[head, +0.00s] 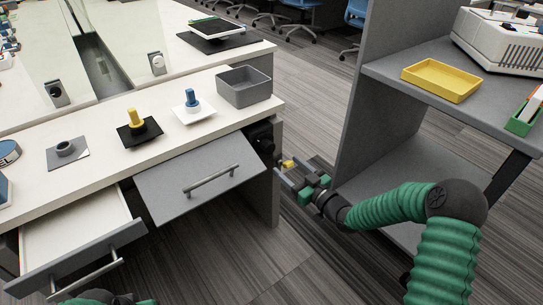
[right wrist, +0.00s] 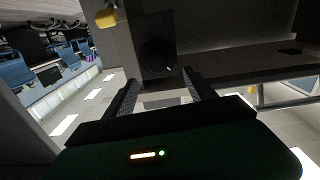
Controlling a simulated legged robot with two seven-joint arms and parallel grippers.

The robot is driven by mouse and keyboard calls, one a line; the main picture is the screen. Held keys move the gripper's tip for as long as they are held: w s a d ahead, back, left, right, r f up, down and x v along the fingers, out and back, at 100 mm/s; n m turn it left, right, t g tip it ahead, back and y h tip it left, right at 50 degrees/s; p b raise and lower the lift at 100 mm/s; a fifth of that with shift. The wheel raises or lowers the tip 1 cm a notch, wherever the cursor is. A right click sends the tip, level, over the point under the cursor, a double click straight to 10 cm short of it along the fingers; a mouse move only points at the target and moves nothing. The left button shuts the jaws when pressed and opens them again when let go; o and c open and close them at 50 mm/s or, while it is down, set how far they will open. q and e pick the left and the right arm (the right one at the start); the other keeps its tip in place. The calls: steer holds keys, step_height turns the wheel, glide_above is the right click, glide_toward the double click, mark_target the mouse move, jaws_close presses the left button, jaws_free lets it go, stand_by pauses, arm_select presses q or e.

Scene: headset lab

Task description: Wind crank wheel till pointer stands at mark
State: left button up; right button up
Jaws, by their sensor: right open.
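The crank wheel is a dark round part (right wrist: 157,56) ahead of my right gripper in the right wrist view, with a yellow knob (right wrist: 107,17) up and left of it. In the head view, the yellow knob (head: 288,164) shows beside the right end of the white-topped desk. My right gripper (head: 292,180) is just below the knob, open and empty. Its two fingers (right wrist: 163,92) point toward the dark wheel with a gap between them, and the knob lies outside that gap. The pointer and mark cannot be made out.
A grey flap door (head: 205,172) stands out at the desk's front, left of my right gripper. A drawer (head: 75,232) is pulled open farther left. A grey bin (head: 244,86) sits on the desk corner. A grey shelf unit (head: 440,95) stands close on the right.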

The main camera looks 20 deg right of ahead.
mark_target(271, 150)
steer(key=b+x, duration=0.1)
steer(key=x, duration=0.2)
steer(key=b+x, duration=0.1)
steer(key=x, duration=0.3)
steer(key=b+x, duration=0.2)
steer(key=x, duration=0.1)
steer(key=shift+w+d+f, duration=0.2)
steer(key=shift+w+f, duration=0.15)
steer(key=shift+w, duration=0.15)
steer(key=shift+w+a+r, duration=0.15)
steer(key=shift+c, duration=0.4)
